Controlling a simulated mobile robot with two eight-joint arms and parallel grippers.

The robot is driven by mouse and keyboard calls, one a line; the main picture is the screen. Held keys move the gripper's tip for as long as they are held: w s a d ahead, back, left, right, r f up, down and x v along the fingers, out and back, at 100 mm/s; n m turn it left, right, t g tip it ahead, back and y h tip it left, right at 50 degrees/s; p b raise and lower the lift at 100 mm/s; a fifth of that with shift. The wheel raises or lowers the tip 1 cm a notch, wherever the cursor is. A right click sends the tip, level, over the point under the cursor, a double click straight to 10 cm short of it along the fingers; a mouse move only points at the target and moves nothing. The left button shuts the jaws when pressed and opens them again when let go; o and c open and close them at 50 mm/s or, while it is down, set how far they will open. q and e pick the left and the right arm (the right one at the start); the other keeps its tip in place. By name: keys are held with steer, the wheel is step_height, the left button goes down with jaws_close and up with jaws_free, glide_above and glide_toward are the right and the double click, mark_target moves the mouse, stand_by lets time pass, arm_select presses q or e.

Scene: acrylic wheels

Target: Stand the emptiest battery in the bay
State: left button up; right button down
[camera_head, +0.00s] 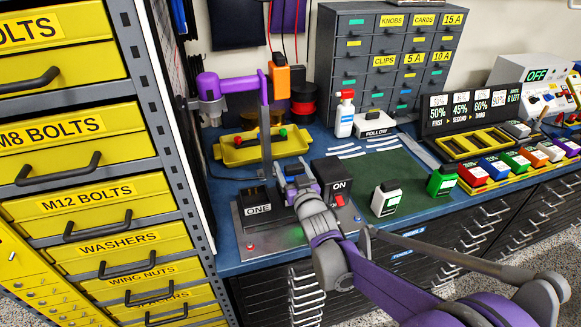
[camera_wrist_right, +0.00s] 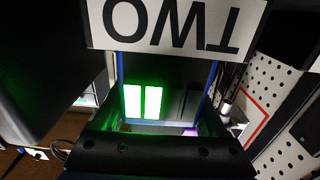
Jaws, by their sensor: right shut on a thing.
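The charging station (camera_head: 245,240) stands at the front edge of the blue bench, with a bay marked ONE (camera_head: 258,208). My right gripper (camera_head: 297,178) is over the station, right of that bay, and shut on a battery that is mostly hidden in the head view. In the right wrist view, the battery's display (camera_wrist_right: 143,101) shows two bright green bars beside dark ones. A white TWO label (camera_wrist_right: 180,26) appears upside down close by; whether the battery is seated there I cannot tell. A white battery with a dark top (camera_head: 385,200) and a green-and-white battery (camera_head: 441,181) stand to the right.
An ON block (camera_head: 336,178) is close to the right gripper. A yellow tray (camera_head: 250,150) and a white-and-red bottle (camera_head: 345,116) stand behind. The green mat (camera_head: 375,172) has free room.

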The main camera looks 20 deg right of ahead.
jaws_free()
steer(key=s, duration=1.1)
steer(key=shift+d, duration=0.15)
steer(key=s+f+g+p, duration=0.2)
steer(key=s+g+p, duration=0.2)
steer(key=s, duration=0.8)
steer(key=s+f+g+p, duration=0.2)
steer(key=s+g+p, duration=0.2)
steer(key=s+g, duration=0.4)
steer(key=s, duration=0.4)
steer(key=shift+s+f+g+h+p, duration=0.3)
steer(key=shift+s+f, duration=0.05)
